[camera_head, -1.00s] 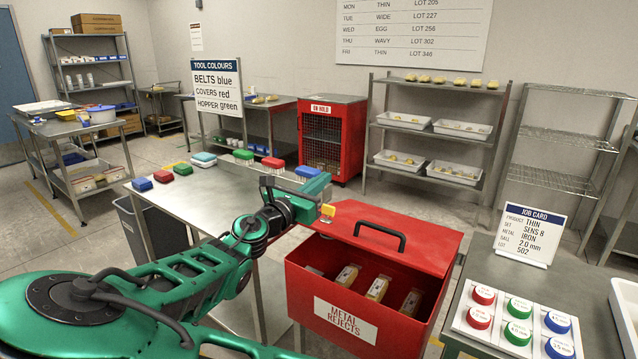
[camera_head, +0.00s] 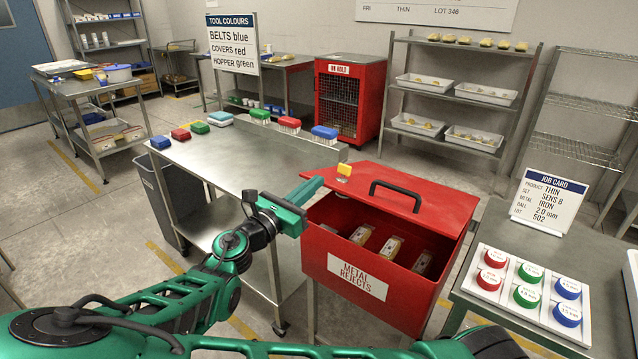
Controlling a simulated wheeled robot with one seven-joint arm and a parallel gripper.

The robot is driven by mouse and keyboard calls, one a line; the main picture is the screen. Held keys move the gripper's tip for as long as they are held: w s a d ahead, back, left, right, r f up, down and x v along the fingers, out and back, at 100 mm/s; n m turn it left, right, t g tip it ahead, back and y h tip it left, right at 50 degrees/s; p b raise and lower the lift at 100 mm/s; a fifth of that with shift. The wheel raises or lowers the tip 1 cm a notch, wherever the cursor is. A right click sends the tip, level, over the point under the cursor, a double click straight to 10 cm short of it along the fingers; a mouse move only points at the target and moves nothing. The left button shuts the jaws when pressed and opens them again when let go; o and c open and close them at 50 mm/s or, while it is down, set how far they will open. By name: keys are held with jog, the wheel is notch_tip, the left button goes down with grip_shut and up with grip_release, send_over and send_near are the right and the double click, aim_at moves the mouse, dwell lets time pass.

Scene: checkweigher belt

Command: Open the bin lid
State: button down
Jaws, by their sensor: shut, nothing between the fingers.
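The red METAL REJECTS bin (camera_head: 330,252) stands right of centre. Its red lid (camera_head: 428,212), with a black arched handle (camera_head: 395,194), is raised at the back of the bin and tilted. The front of the bin is uncovered, and several packs (camera_head: 391,247) show inside. A small yellow tab (camera_head: 344,170) sits at the lid's upper left edge. My gripper (camera_head: 314,187) is shut and empty, just left of the lid and tab.
A steel table (camera_head: 225,165) with coloured brushes (camera_head: 289,125) is behind and left of my gripper. A grey waste bin (camera_head: 180,200) is under its left end. On the right, a bench (camera_head: 480,308) holds coloured discs (camera_head: 528,296) and a job card (camera_head: 540,203).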

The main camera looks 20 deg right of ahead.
jog(key=s+a+f+t+h, duration=0.1)
jog(key=s+a+f+h, duration=0.15)
jog(key=f, duration=0.55)
jog(key=s+a+f+t+h, duration=0.1)
jog(key=a+f, duration=0.2)
jog(key=f, duration=0.4)
jog(key=a+r+x, duration=0.1)
jog(key=r+x, duration=0.1)
jog(key=x, duration=1)
jog(key=shift+s+d+r, duration=0.2)
jog(key=shift+d+r, duration=0.1)
jog(key=shift+r, duration=0.1)
